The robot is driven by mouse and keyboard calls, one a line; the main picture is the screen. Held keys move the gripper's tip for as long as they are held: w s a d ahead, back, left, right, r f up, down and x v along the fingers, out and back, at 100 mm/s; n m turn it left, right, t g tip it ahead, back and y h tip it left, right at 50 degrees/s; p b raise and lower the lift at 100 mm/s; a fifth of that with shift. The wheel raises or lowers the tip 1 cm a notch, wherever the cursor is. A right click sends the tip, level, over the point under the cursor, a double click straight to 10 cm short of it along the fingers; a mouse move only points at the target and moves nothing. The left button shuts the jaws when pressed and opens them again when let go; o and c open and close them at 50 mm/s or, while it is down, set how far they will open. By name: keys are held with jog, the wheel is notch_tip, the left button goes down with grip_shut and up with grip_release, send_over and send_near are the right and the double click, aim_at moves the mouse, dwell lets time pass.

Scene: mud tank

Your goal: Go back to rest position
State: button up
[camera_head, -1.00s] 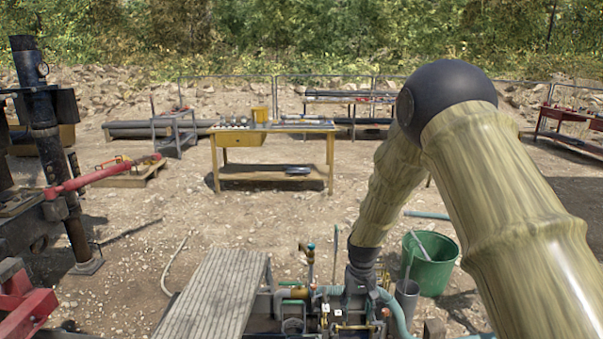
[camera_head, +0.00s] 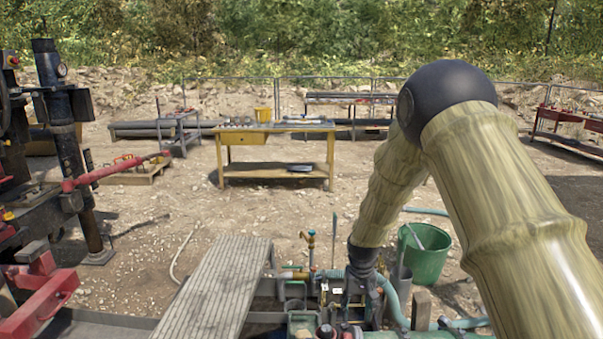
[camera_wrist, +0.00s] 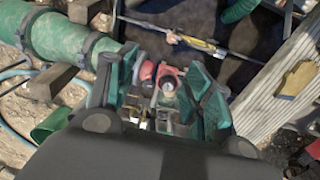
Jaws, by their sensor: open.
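My gripper (camera_wrist: 165,85) shows in the wrist view with its two green-padded fingers spread apart, open. Between and beyond the fingers, lower down, are a red fitting (camera_wrist: 163,74) and some brass-coloured parts; I cannot tell whether anything touches the fingers. In the head view my arm (camera_head: 500,190) comes in from the right, bends at a dark round joint and reaches down to the tank equipment (camera_head: 340,300). The gripper itself is hard to make out there among the pipes and fittings.
A grey plank walkway (camera_head: 218,290) lies left of the equipment, and a green bucket (camera_head: 425,255) stands right of it. Red and black machinery (camera_head: 75,150) fills the left edge. A yellow workbench (camera_head: 275,150) stands farther back across open gravel. A large green pipe (camera_wrist: 60,40) runs at upper left in the wrist view.

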jog(key=s+d+f+b, duration=0.2)
jog(key=s+f+b, duration=0.1)
jog(key=s+f, duration=0.8)
jog(key=s+d+f+b, duration=0.2)
jog(key=s+f, duration=0.7)
jog(key=f, duration=0.4)
jog(key=s+d+f+b, duration=0.1)
jog(key=s+f, duration=0.2)
jog(key=s, duration=0.6)
jog(key=s+d+f+b, duration=0.1)
jog(key=s+f+b, duration=0.1)
jog(key=s, duration=0.7)
jog(key=s+f+b, duration=0.2)
jog(key=s+f, duration=0.2)
jog(key=s, duration=0.5)
jog(key=shift+s+d+f, duration=0.35)
jog(key=shift+d, duration=0.05)
